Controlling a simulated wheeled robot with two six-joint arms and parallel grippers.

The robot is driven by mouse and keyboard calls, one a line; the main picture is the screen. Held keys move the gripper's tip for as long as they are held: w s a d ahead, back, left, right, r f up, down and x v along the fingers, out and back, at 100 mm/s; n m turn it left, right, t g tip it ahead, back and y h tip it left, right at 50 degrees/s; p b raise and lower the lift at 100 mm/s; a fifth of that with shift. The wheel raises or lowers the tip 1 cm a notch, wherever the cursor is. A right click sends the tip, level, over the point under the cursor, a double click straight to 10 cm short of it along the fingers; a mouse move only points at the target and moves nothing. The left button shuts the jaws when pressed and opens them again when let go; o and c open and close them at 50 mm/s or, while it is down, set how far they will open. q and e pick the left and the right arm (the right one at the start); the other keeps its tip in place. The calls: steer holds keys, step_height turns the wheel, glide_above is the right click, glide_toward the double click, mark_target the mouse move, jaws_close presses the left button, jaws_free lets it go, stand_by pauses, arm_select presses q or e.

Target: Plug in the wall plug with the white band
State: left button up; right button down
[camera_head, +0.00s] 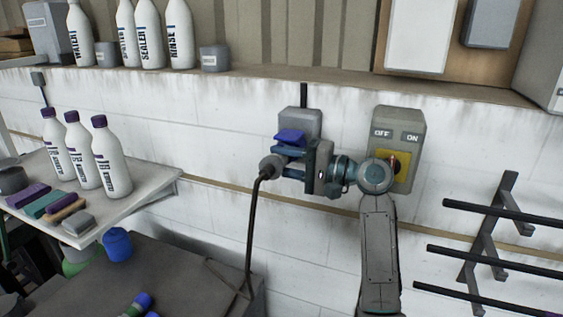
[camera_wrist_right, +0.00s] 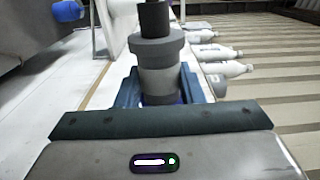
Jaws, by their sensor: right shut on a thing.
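My right gripper (camera_head: 285,163) is shut on a grey plug (camera_head: 269,166) in front of the wall. A dark cable (camera_head: 250,230) hangs from the plug's back end down to the bench. In the right wrist view the plug (camera_wrist_right: 160,80) sits between the two blue fingers and has a paler band around its body; its front end is hidden. A grey wall socket box (camera_head: 300,120) with a raised blue lid (camera_head: 290,136) is right behind and above the gripper. The gripper covers its lower part, so I cannot tell whether the plug touches it. My left gripper is not in view.
A grey OFF/ON switch box (camera_head: 399,125) with a yellow plate is close to the right of my wrist. A black rack (camera_head: 490,230) stands out at the right. A shelf with white bottles (camera_head: 110,158) is at the left. A dark bench (camera_head: 150,270) lies below.

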steer(key=shift+s+f, duration=0.1)
steer(key=shift+f, duration=0.1)
stand_by(1.0)
steer(key=shift+d+p, duration=0.1)
steer(key=shift+p, duration=0.3)
steer(key=c, duration=1)
jaws_free()
steer(key=shift+s, duration=0.1)
steer(key=shift+o, duration=1)
steer(key=shift+s+d+r, duration=0.15)
steer(key=shift+s, duration=0.15)
steer(key=shift+w, duration=0.1)
steer(key=shift+w, duration=0.15)
steer(key=o, duration=0.6)
steer(key=shift+c, duration=0.2)
